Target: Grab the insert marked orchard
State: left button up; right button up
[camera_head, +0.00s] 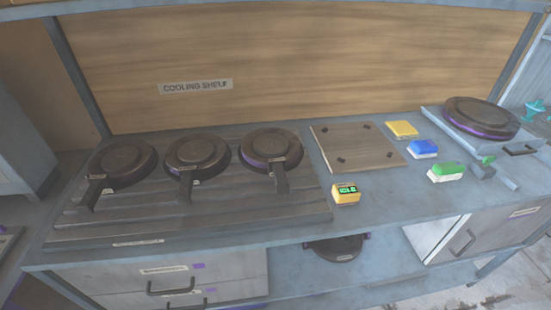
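Three dark round plates with handles lie in a row on a slatted rack: a left one (122,162), a middle one (197,156) and a right one (270,148). Each has a small pale label near its handle, too small to read. The right one shows a purple edge. Another dark round plate (338,247) with a label lies on the lower shelf under the counter, partly hidden by the counter edge. I cannot tell which of these, if any, is marked orchard. Neither of my grippers is in view.
A dark round press (482,117) with a purple rim stands at the right. Yellow (402,129), blue (423,149) and green (446,172) blocks lie beside a square board (357,146). A yellow display box (346,194) reads IDLE. Drawers (170,278) are below.

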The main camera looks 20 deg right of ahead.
aim_at(273, 152)
jog(key=k+l+z, duration=0.15)
jog(key=l+z, duration=0.5)
jog(key=l, duration=0.15)
jog(key=k+l+z, duration=0.1)
jog(key=l+z, duration=0.2)
jog(key=l, duration=0.15)
